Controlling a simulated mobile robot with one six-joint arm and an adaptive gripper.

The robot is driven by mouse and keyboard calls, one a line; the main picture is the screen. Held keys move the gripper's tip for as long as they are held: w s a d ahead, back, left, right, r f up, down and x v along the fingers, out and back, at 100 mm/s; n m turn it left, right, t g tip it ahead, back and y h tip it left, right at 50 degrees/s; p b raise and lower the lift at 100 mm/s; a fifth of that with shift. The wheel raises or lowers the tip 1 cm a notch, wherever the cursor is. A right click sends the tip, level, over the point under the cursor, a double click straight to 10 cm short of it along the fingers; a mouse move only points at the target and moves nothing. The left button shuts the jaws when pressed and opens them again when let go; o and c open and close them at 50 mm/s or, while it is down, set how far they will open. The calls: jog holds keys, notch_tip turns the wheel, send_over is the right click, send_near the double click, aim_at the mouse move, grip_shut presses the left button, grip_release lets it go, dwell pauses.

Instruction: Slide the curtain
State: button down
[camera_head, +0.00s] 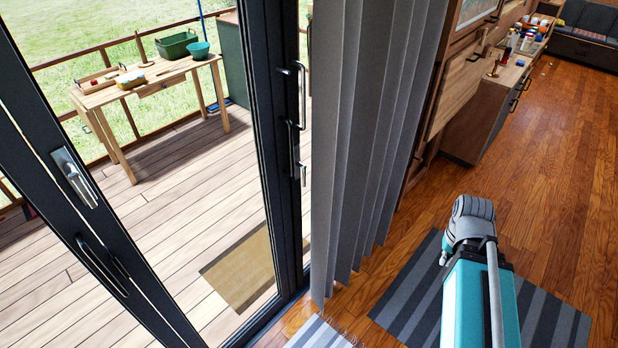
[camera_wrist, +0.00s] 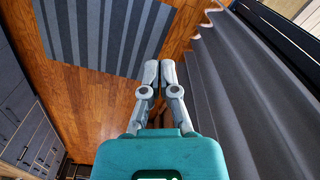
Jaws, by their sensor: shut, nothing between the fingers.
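The grey curtain (camera_head: 366,130) hangs in vertical folds beside the glass door, bunched at the right end of the opening. It also shows in the wrist view (camera_wrist: 245,95), running down the right side. My gripper (camera_wrist: 159,66) is shut and empty, its fingertips together just left of the curtain's folds. I cannot tell whether they touch the cloth. In the head view my teal arm reaches over the floor right of the curtain, and the fingertips are hidden there.
A striped rug (camera_head: 420,290) lies on the wooden floor below my arm. A cabinet (camera_head: 485,115) with bottles on it stands along the wall behind the curtain. The floor at right is clear.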

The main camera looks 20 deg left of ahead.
dwell(0.3)
jog(key=w+a+f+n+t+h+b, duration=0.2)
jog(key=w+a+n+t+h+b, duration=0.25)
jog(key=a+n, duration=0.45)
jog(key=w+a+f+n+t+h+b, duration=0.25)
jog(key=w+a+n+b, duration=0.4)
jog(key=a, duration=0.35)
jog(key=s+a+r+n+t+b, duration=0.1)
jog(key=a+n, duration=0.4)
jog(key=a, duration=0.5)
jog(key=s+a+r+n+t+b, duration=0.1)
jog(key=s+a+n+t+b, duration=0.2)
jog(key=a, duration=0.7)
jog(key=s+a+r+n+t+b, duration=0.1)
jog(key=a+n+t+b, duration=0.3)
jog(key=a+n, duration=0.4)
jog(key=shift+s+a+r+t+b, duration=0.3)
jog(key=shift+s+a+t, duration=0.55)
jog(key=shift+a, duration=0.3)
jog(key=x, duration=1.4)
jog(key=shift+f, duration=0.15)
